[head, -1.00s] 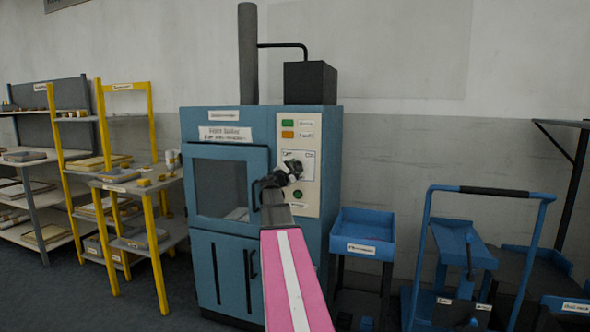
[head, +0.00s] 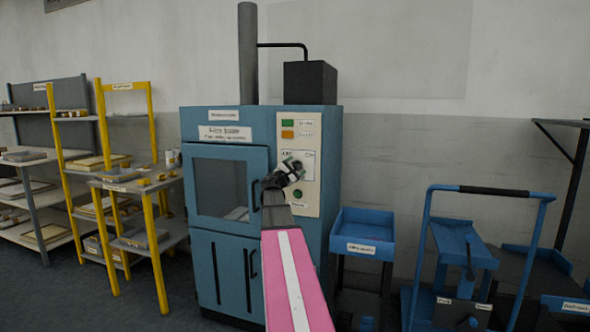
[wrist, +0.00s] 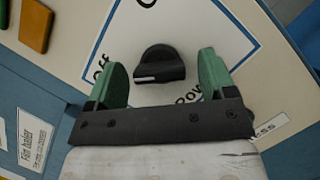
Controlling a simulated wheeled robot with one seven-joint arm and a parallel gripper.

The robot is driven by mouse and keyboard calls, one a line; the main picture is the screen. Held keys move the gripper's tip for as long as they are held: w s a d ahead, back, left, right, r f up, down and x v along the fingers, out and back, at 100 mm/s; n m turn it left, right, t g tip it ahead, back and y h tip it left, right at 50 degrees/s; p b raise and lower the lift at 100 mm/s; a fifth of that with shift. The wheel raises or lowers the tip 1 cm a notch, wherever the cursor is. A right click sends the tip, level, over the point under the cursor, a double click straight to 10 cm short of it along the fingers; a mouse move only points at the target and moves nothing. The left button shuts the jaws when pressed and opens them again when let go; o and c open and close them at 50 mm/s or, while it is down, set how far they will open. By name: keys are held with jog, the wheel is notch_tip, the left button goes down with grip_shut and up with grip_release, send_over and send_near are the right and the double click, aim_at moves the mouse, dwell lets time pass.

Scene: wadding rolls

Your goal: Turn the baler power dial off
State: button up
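The blue baler (head: 262,125) stands in the middle of the head view, with a pale control panel on its right front. In the wrist view the black power dial (wrist: 160,64) sits on a white plate marked "Off" at the left and "Pow..." below. The white line on the dial is on its left half, on the side of the "Off" mark. My gripper (wrist: 163,72) is open, with one green finger on each side of the dial and gaps between. In the head view my gripper (head: 293,166) is at the panel and hides the dial.
A green and an orange indicator (head: 288,134) are above the dial plate, and a round green button (head: 298,193) is below it. The baler's door handle (head: 255,190) is left of my arm. A blue cart (head: 362,232) stands at the right.

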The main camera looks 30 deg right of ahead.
jog(key=v, duration=1.1)
jog(key=shift+d, duration=0.1)
jog(key=s+a+f+m+g+y, duration=0.25)
jog(key=a+f, duration=0.25)
jog(key=f, duration=0.5)
jog(key=s+a+f+m+g+y, duration=0.1)
jog(key=s+a+f+m+y, duration=0.3)
jog(key=f, duration=0.6)
jog(key=s+a+f+m+g+y, duration=0.2)
jog(key=a+f+y, duration=0.2)
jog(key=a+f, duration=0.45)
jog(key=s+a+f+m+g+y, duration=0.1)
jog(key=s+a+f+m+y, duration=0.1)
jog(key=s+a+f+y, duration=0.2)
jog(key=s+a+f+m+g+y, duration=0.2)
jog(key=s+a+f+y, duration=0.3)
jog(key=a, duration=0.8)
jog(key=s+f+m, duration=0.1)
jog(key=s+f, duration=0.2)
jog(key=f, duration=0.2)
jog(key=shift+s+a+f, duration=0.15)
jog(key=shift+a+f, duration=0.1)
jog(key=shift+f, duration=0.15)
